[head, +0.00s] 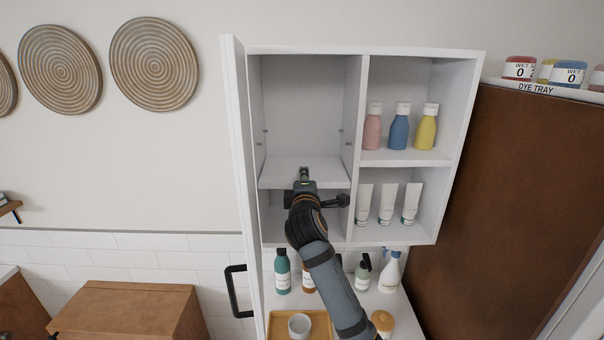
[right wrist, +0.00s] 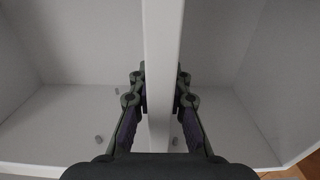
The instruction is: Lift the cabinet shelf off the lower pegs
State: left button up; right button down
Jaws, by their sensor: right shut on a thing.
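The white cabinet shelf (head: 280,172) lies about level in the left bay of the wall cabinet (head: 452,200). My right gripper (head: 304,180) is shut on the middle of its front edge. In the right wrist view the shelf (right wrist: 162,40) runs between the two fingers of the gripper (right wrist: 160,92). Whether the shelf touches the lower pegs I cannot tell. My left gripper is not in view.
The open cabinet door (head: 240,150) stands close on the left. Bottles (head: 398,130) and tubes (head: 387,203) fill the right bay. More bottles (head: 282,272) and a tray with a cup (head: 299,325) are below. Above the shelf the bay is empty.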

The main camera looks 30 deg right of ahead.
jog(key=shift+s+a+r, duration=0.1)
jog(key=shift+s+a, duration=0.05)
jog(key=shift+s, duration=0.05)
jog(key=shift+s+a, duration=0.2)
jog(key=shift+s, duration=0.1)
jog(key=shift+s, duration=0.15)
